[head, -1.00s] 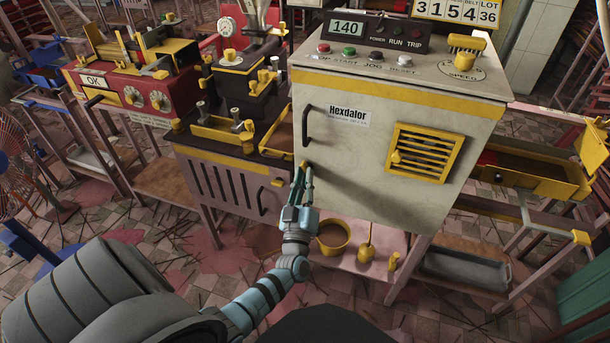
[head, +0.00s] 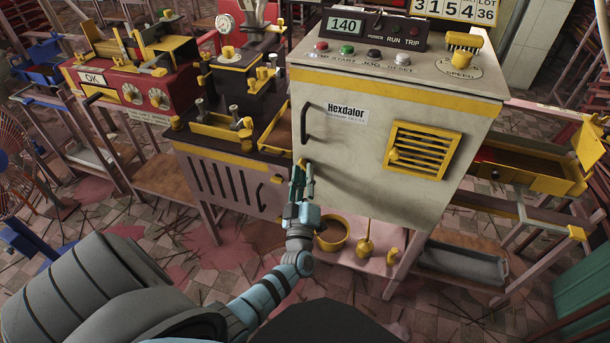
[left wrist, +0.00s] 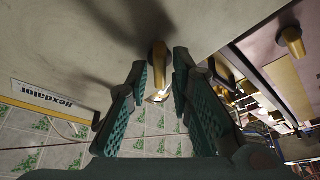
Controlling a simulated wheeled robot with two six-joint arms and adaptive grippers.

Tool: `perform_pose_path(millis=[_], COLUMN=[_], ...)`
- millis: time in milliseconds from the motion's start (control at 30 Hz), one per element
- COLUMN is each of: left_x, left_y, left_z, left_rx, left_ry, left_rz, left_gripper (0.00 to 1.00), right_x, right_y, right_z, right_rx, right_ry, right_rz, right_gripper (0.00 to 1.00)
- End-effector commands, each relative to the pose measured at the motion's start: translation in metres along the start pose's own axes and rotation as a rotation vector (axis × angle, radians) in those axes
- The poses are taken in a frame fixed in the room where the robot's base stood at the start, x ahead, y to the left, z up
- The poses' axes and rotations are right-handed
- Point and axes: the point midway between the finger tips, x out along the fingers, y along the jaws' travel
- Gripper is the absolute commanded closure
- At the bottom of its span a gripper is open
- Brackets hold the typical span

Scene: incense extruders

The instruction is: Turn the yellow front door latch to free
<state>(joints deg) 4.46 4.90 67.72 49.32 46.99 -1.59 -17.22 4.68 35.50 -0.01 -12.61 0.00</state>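The yellow front door latch is a small knob-like lever on the left edge of the pale cabinet door (head: 345,170), below the black handle (head: 306,124). In the head view the latch (head: 302,163) is largely hidden by my left fingertips. In the left wrist view the latch (left wrist: 158,56) shows between the two green-padded fingers. My left gripper (head: 302,172) is open, with a finger on each side of the latch and gaps visible; it also shows in the left wrist view (left wrist: 160,70). My right gripper is not in view.
A yellow vent grille (head: 421,151) is on the cabinet front. A control box (head: 372,29) and buttons sit on top. A yellow bowl (head: 333,234) stands on the low shelf below. A dark-topped bench (head: 235,142) adjoins on the left.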

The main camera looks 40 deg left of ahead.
Motion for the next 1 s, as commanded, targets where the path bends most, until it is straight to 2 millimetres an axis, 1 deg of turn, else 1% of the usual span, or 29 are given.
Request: perform_pose_path(millis=[267, 333, 367, 467, 600, 700, 800, 1000], left_x=[0.0, -0.003, -0.006, -0.024, -0.055, -0.07, -0.075, -0.075], left_y=[0.0, 0.0, 0.0, -0.001, -0.001, 0.0, 0.0, 0.0], left_z=[-0.001, 0.0, 0.0, 0.0, 0.001, 0.0, 0.0, 0.0], left_rx=[0.001, 0.001, 0.001, 0.0, 0.001, 0.001, -0.001, 0.0], left_ry=[0.001, 0.001, 0.0, -0.001, -0.002, 0.0, 0.001, 0.001], left_rz=[0.0, 0.0, 0.0, -0.002, -0.002, -0.001, 0.0, 0.0], left_gripper=[0.7, 0.7, 0.7, 0.7, 0.7, 0.7, 0.7, 0.7], right_x=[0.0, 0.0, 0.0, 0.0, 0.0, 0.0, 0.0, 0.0], right_y=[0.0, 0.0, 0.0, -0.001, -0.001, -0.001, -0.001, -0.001], right_z=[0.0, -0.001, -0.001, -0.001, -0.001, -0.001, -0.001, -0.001], right_rx=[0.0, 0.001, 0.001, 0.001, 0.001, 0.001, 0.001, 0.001], right_ry=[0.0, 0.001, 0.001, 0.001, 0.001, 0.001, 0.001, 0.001], right_rz=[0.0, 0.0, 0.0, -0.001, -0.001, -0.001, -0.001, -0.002], right_gripper=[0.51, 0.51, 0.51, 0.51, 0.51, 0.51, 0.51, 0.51])
